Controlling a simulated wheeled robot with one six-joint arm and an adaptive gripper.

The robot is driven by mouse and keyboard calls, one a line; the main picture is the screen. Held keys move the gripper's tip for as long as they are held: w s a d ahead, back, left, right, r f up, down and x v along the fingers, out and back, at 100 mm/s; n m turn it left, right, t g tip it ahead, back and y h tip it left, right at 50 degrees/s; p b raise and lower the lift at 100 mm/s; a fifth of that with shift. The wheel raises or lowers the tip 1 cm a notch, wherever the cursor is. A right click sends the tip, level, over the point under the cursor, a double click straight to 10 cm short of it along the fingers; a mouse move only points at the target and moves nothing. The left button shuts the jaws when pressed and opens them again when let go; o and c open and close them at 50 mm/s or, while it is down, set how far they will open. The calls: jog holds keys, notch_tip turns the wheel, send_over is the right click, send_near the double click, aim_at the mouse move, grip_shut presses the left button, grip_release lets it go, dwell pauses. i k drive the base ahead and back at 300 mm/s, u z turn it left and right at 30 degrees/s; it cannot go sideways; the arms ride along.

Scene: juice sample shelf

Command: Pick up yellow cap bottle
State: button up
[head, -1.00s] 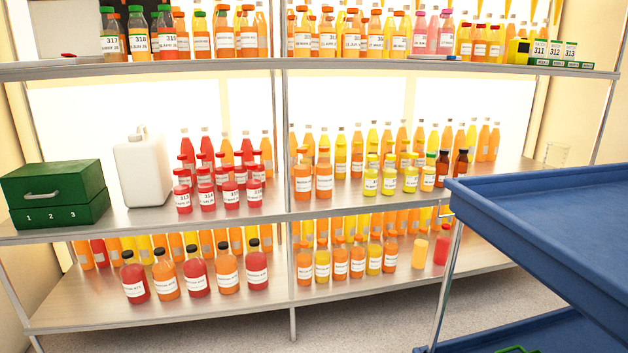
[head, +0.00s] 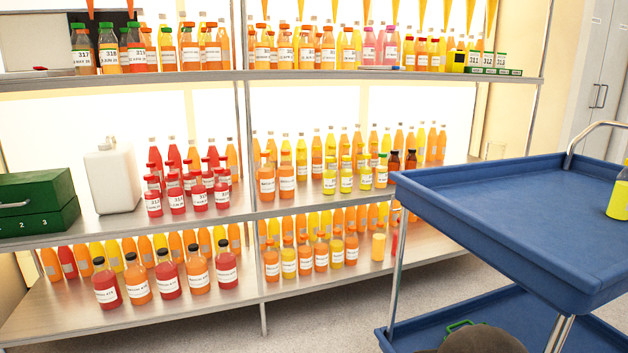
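Several small yellow bottles with yellow caps and white labels stand upright at the front of the middle shelf (head: 300,205). One yellow-cap bottle (head: 330,182) is at the left of this group, another (head: 346,181) beside it, and a third (head: 365,179) further right. A yellow container (head: 618,199) with a white label stands on the blue cart's top tray, cut off by the right edge; its cap cannot be made out. My gripper is not in view.
The blue cart (head: 480,205) stands at the right, in front of the shelf's right end. Red-cap bottles (head: 177,201), a white jug (head: 111,182) and a green drawer box (head: 38,190) share the middle shelf. Orange bottles (head: 266,184) stand left of the yellow-cap group. Grey floor (head: 300,325) is open in front.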

aim_at(328, 170)
jog(key=u, duration=1.25)
jog(key=i, duration=2.8)
jog(key=z, duration=3.6)
